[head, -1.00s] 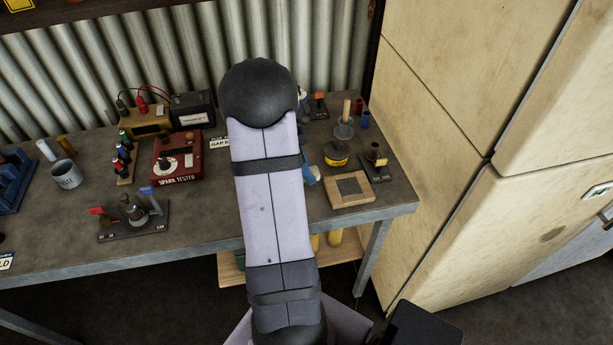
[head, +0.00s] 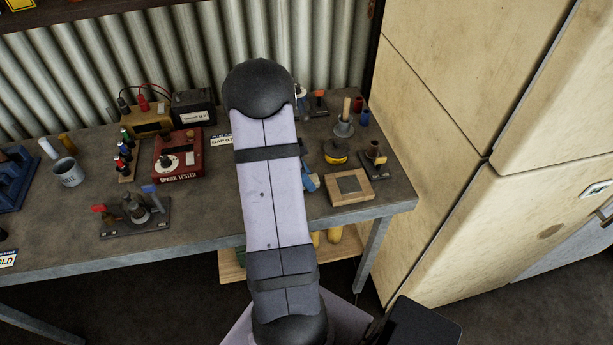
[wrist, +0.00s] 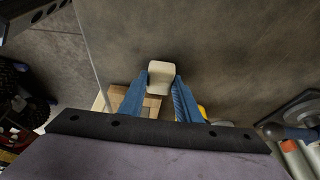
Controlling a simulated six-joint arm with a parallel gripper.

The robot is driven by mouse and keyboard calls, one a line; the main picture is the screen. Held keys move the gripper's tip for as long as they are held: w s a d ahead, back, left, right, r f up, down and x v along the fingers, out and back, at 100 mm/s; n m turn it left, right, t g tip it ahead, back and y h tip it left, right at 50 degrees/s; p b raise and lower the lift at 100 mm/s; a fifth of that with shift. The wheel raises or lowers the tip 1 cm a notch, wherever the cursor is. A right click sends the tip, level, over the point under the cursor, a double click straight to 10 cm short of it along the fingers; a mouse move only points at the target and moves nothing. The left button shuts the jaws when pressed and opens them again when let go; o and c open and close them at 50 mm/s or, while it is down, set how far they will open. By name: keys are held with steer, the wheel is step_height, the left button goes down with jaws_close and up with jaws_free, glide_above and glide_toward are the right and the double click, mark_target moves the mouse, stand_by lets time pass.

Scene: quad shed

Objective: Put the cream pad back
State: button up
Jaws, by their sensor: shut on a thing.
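My gripper (wrist: 157,88) shows in the wrist view with its two blue fingers shut on the cream pad (wrist: 160,70). The pad is a small, pale, rounded block held between the fingertips, its far end sticking out past them. Pale wood (wrist: 152,102) shows behind the fingers; I cannot tell whether the pad touches anything below. In the head view my arm hides the pad and most of the gripper; a bit of blue (head: 309,180) shows at the arm's right edge. A square wooden frame with a grey middle (head: 335,199) lies on the bench just right of it.
On the bench (head: 215,222), a yellow-and-black tin (head: 336,152) and a small dark stand (head: 376,160) sit behind the frame. A red spark tester (head: 178,155), a metal cup (head: 68,172) and a dark fixture (head: 135,212) stand left. A cream fridge (head: 450,120) stands right.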

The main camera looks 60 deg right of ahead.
steer(key=o, duration=1)
steer(key=shift+r+p, duration=0.2)
steer(key=shift+p, duration=0.15)
steer(key=b+v, duration=0.3)
steer(key=v, duration=0.8)
steer(key=shift+w+a+r, duration=0.1)
steer(key=shift+a+r, duration=0.05)
steer(key=shift+r, duration=0.2)
steer(key=w+a+f+n+t+y, duration=0.1)
steer(key=a+f+n, duration=0.1)
steer(key=a+n, duration=0.9)
steer(key=w+a+f+n+t+y, duration=0.15)
steer(key=a+n, duration=0.55)
steer(key=a, duration=0.8)
steer(key=shift+s+a+f+n+t+y, duration=0.1)
steer(key=shift+s+a+f+n, duration=0.6)
steer(key=shift+a+n, duration=0.8)
steer(key=shift+s+a+f+n+t+y, duration=0.15)
steer(key=shift+s+a+f+n, duration=0.15)
steer(key=shift+s+a+n, duration=1)
steer(key=shift+s+a+f+n+t+y, duration=0.1)
steer(key=shift+s+a+f+n, duration=0.45)
steer(key=shift+a+n, duration=1.2)
